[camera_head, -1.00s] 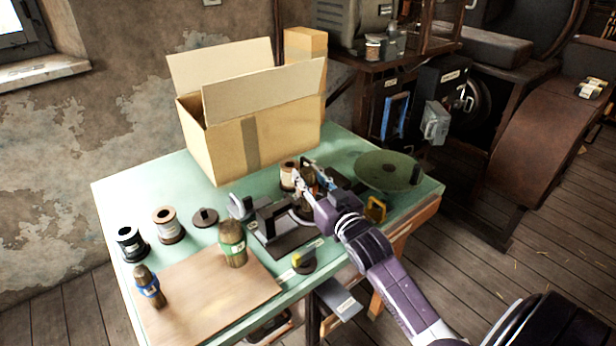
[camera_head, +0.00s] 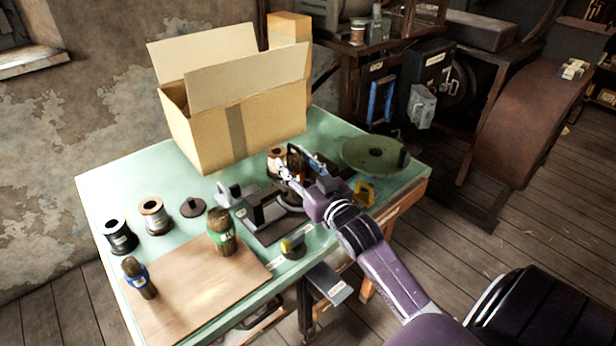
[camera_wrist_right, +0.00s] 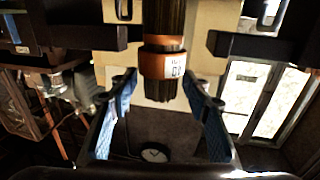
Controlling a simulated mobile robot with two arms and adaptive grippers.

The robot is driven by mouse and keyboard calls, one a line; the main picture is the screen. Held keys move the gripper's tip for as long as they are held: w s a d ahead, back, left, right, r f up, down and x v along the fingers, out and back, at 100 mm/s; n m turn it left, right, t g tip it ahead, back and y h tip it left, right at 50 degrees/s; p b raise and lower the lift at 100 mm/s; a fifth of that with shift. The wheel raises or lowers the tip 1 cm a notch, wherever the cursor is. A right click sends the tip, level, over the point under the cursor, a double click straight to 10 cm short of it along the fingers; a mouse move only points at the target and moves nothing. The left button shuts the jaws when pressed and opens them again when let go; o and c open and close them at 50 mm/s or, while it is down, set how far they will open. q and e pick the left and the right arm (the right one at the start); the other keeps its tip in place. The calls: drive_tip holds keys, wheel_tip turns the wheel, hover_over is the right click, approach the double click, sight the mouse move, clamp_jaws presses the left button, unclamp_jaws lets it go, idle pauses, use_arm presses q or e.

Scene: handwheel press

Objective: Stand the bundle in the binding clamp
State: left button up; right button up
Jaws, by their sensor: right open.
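The orange-banded dark bundle (camera_head: 295,161) is upright on the green table, partly hidden by my right gripper (camera_head: 302,174). In the right wrist view, which looks upside down, this bundle (camera_wrist_right: 164,62) runs down from the top edge. Blue-padded fingers of my right gripper (camera_wrist_right: 160,108) stand open on either side of it, with gaps. Dark bars, seemingly the binding clamp (camera_wrist_right: 75,38), flank the bundle with visible gaps. In the head view a dark fixture (camera_head: 262,217) stands just left of the gripper. The bundle's foot is hidden. My left gripper is not in view.
A green-banded bundle (camera_head: 221,232) and a blue-banded one (camera_head: 138,278) stand at the wooden board (camera_head: 190,290). Spools (camera_head: 153,215) stand at the left, an open cardboard box (camera_head: 240,125) behind. A green disc (camera_head: 373,155) lies right of the gripper.

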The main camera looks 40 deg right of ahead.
drive_tip(key=s+a+b, duration=0.1)
drive_tip(key=s, duration=1)
drive_tip(key=shift+s+a, duration=0.15)
drive_tip(key=shift+s, duration=0.05)
